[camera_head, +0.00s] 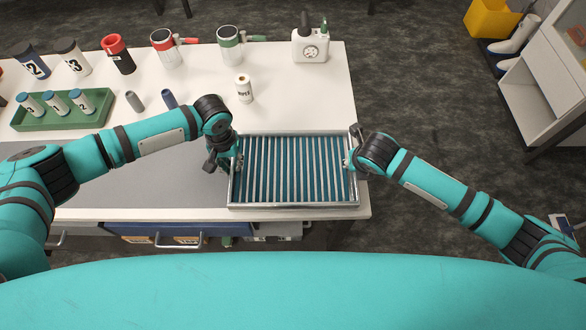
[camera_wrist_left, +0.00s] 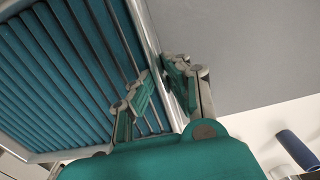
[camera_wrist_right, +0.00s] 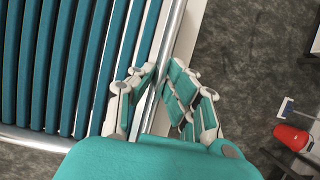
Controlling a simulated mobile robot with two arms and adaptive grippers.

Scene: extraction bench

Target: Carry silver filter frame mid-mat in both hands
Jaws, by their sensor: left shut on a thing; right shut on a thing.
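The silver filter frame (camera_head: 293,206) is a rectangular metal frame with silver slats over teal panels. It is at the right end of the bench, over the right edge of the grey mat (camera_head: 130,180). My left gripper (camera_head: 236,160) is shut on its left side rail; in the left wrist view the fingers (camera_wrist_left: 162,98) straddle the rail. My right gripper (camera_head: 350,162) is shut on its right side rail; in the right wrist view the fingers (camera_wrist_right: 160,88) straddle that rail. The frame looks about level. I cannot tell how far it is above the bench.
A green tray (camera_head: 62,110) with several small jars is at the left. The grey mat left of the frame looks clear.

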